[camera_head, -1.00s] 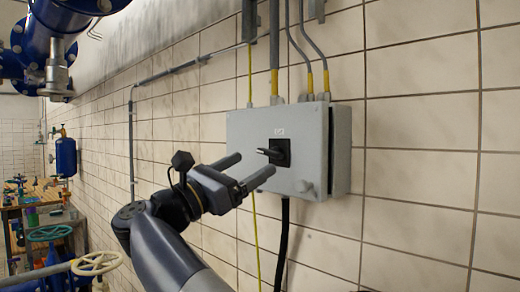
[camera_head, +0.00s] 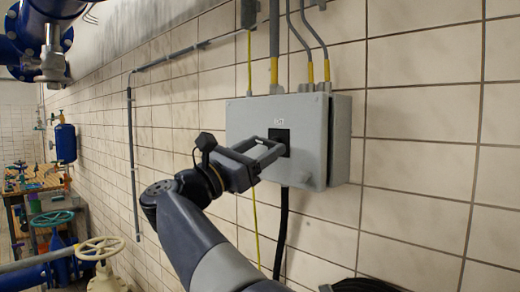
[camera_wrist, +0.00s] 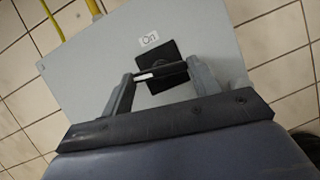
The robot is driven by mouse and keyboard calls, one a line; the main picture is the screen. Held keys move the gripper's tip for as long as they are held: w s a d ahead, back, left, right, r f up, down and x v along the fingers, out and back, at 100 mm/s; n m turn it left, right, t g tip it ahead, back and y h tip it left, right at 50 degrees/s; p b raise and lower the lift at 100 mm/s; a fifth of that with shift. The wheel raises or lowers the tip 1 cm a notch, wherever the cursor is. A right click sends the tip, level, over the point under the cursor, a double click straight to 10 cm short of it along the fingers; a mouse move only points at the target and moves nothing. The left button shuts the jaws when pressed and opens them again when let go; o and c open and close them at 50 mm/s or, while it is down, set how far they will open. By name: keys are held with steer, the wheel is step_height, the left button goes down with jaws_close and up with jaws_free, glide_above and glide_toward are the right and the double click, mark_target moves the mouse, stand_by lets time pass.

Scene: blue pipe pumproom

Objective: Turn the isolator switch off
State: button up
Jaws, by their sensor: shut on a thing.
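The isolator switch is a black square plate (camera_head: 280,134) with a black handle on the front of a grey wall box (camera_head: 300,112). In the wrist view the handle (camera_wrist: 162,71) lies crosswise between my fingers, with a white mark at its left end. A small label reading "On" (camera_wrist: 149,39) is above the plate. My gripper (camera_head: 275,147) is at the switch, with its two fingers closed on the handle's ends. In the head view the fingers hide most of the handle.
Grey conduits (camera_head: 274,45) enter the box top. A black cable (camera_head: 281,230) and a yellow-green wire (camera_head: 256,225) hang below it. Blue pipework (camera_head: 45,25) and a pale handwheel (camera_head: 100,248) are at the left. The tiled wall right of the box is clear.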

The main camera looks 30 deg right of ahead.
steer(key=c, duration=0.4)
steer(key=shift+o, duration=0.2)
steer(key=shift+s+n+t+b, duration=0.1)
steer(key=shift+n+t+b, duration=0.5)
steer(key=shift+n+b, duration=0.4)
steer(key=o, duration=1)
steer(key=shift+f, duration=0.1)
steer(key=b+v, duration=0.4)
steer(key=v, duration=0.6)
steer(key=shift+a, duration=0.4)
